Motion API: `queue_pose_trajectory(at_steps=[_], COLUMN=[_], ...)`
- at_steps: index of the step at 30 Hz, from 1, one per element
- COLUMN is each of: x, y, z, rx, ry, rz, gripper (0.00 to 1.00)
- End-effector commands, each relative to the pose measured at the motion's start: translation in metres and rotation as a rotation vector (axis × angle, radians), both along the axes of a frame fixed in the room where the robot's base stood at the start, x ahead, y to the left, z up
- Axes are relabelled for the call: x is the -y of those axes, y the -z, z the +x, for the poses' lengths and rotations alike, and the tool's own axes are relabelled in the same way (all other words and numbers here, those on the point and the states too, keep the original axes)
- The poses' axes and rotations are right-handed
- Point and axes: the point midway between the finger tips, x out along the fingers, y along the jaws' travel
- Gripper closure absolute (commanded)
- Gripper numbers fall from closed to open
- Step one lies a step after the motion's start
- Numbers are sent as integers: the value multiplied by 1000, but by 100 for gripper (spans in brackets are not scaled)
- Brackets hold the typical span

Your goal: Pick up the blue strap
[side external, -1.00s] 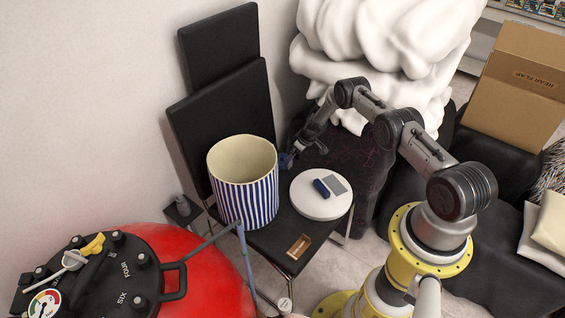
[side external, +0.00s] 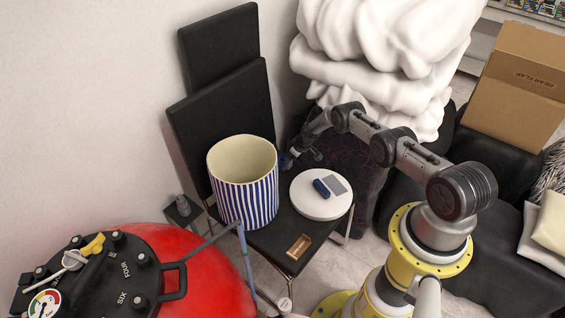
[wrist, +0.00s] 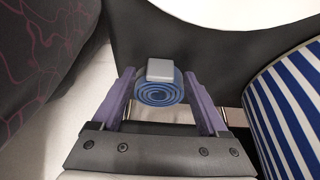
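The blue strap (wrist: 160,95) is a rolled blue coil with a grey buckle on top, in the middle of the wrist view. In the side external view it is a small blue shape (side external: 286,160) at the black seat's far edge, right of the striped bin. My gripper (wrist: 159,75) has its two purple fingers on either side of the coil. Narrow gaps seem to show between fingers and coil, so it looks open around it. In the side view my gripper (side external: 293,156) is small and partly hidden. Whether the strap rests fully on the seat is unclear.
A blue-and-white striped bin (side external: 246,195) stands close to the strap on the seat (side external: 270,240). A white disc (side external: 318,207) carries a dark blue object and a grey piece. A small wooden tray (side external: 299,247) lies near the front edge. A dark patterned surface (wrist: 40,50) is at left.

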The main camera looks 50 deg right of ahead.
Motion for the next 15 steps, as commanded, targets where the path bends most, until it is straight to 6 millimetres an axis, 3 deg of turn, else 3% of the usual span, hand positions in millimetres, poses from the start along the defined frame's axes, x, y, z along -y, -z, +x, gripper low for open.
queue_pose_trajectory(at_steps=[2,12,15], x=[0,0,0], y=[0,0,0], z=[0,0,0], rx=[0,0,0], ry=[0,0,0], rz=[0,0,0], gripper=[40,100,100])
